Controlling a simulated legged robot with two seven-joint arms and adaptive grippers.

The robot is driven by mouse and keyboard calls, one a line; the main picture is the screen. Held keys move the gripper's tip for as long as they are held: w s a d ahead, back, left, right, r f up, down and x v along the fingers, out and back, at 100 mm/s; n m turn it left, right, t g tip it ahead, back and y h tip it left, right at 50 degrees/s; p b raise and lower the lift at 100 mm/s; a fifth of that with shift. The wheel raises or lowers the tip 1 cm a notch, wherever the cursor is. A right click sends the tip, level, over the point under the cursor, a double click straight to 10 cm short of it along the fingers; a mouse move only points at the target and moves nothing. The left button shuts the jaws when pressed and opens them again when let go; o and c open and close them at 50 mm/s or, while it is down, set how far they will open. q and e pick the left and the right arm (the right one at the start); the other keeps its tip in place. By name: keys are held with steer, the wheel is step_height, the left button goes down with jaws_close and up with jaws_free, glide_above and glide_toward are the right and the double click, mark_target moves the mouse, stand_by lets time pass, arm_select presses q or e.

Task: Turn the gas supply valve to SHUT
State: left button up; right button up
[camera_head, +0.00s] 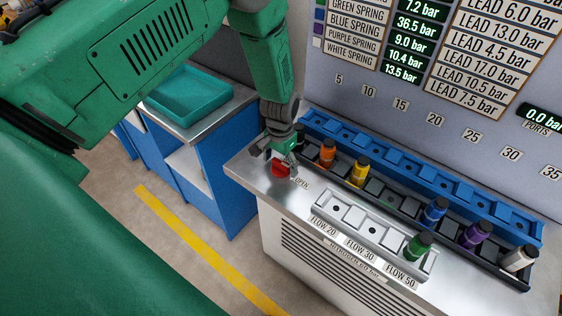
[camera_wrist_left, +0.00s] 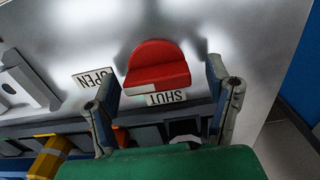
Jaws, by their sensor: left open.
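The gas supply valve is a red knob (camera_head: 280,169) on the left end of the metal bench top. It also shows in the left wrist view as a red rounded knob (camera_wrist_left: 156,62) with a flat face. Contact cannot be told. My right gripper is out of view.
A black rack (camera_head: 390,195) with several coloured bottles and a blue rack (camera_head: 400,165) stand behind and right of the knob. A silver FLOW rack (camera_head: 350,212) holds a green bottle (camera_head: 419,246). A teal tray (camera_head: 188,95) sits on the table at left.

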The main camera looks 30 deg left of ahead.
arm_select(q)
steer(key=shift+d, duration=0.15)
steer(key=c, duration=1.2)
steer(key=shift+o, duration=0.2)
steer(key=shift+n, duration=0.3)
steer(key=n+b, duration=0.1)
steer(key=n, duration=0.2)
steer(key=shift+n, duration=0.3)
steer(key=n, duration=0.4)
steer(key=shift+n+b, duration=0.3)
steer(key=n, duration=0.4)
steer(key=shift+r+n, duration=0.1)
steer(key=shift+n, duration=2.4)
steer(key=shift+w, duration=0.1)
